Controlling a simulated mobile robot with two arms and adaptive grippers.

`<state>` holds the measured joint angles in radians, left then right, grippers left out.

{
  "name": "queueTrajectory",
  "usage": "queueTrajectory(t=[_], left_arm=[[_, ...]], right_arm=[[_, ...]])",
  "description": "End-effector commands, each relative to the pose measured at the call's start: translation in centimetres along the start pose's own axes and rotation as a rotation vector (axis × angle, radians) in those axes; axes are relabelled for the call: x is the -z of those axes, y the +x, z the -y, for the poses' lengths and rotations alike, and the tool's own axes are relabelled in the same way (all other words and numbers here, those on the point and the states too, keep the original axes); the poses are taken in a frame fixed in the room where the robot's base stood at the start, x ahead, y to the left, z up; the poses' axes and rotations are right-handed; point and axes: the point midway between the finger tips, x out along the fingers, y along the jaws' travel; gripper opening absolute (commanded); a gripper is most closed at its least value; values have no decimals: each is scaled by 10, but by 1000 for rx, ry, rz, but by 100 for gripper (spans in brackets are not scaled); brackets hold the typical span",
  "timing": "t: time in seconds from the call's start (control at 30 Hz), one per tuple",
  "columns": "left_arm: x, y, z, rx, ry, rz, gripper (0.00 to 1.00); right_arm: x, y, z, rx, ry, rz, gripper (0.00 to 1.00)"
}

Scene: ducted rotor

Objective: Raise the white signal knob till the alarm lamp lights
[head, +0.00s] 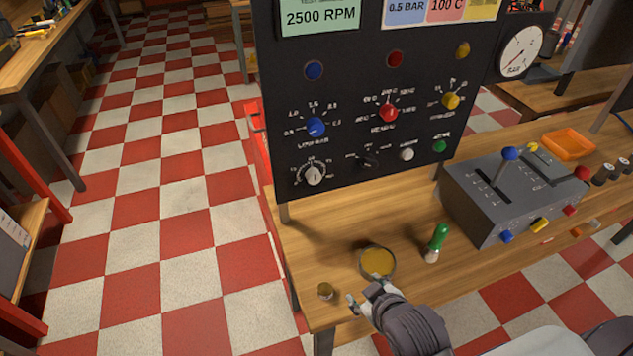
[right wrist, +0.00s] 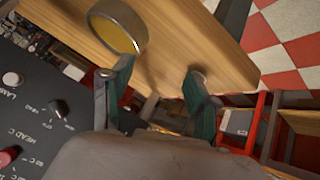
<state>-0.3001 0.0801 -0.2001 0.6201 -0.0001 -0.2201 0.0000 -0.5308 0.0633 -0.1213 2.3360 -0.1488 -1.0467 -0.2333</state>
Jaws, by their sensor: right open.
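A white knob (head: 314,174) with a round printed scale sits at the lower left of the black panel (head: 345,120). A small white round piece (head: 406,154) sits further right on the panel; it also shows in the right wrist view (right wrist: 12,79), near lettering that seems to read LAMP. I cannot tell for sure which piece is the alarm lamp, and none looks clearly lit. My right gripper (head: 365,293) is open and empty above the front of the bench, below and apart from the panel. Its two fingers stand apart in the right wrist view (right wrist: 150,85). My left gripper is not in view.
A grey lever box (head: 510,195) is at right. Bench space below the knob is clear.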

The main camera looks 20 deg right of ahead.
Motion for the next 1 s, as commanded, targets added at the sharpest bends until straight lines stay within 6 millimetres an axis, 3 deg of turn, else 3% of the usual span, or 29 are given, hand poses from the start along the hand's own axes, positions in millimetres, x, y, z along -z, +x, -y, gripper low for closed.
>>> queueTrajectory(t=[0.23,0.43,0.7,1.0], left_arm=[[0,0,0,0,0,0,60],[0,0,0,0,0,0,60],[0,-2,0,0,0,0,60],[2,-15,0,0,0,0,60]], right_arm=[[66,6,-24,-186,-216,-298,60],[119,-4,-29,-375,-438,-548,60],[147,-12,-28,-476,-552,-669,60],[185,23,-41,-476,-549,-670,60]])
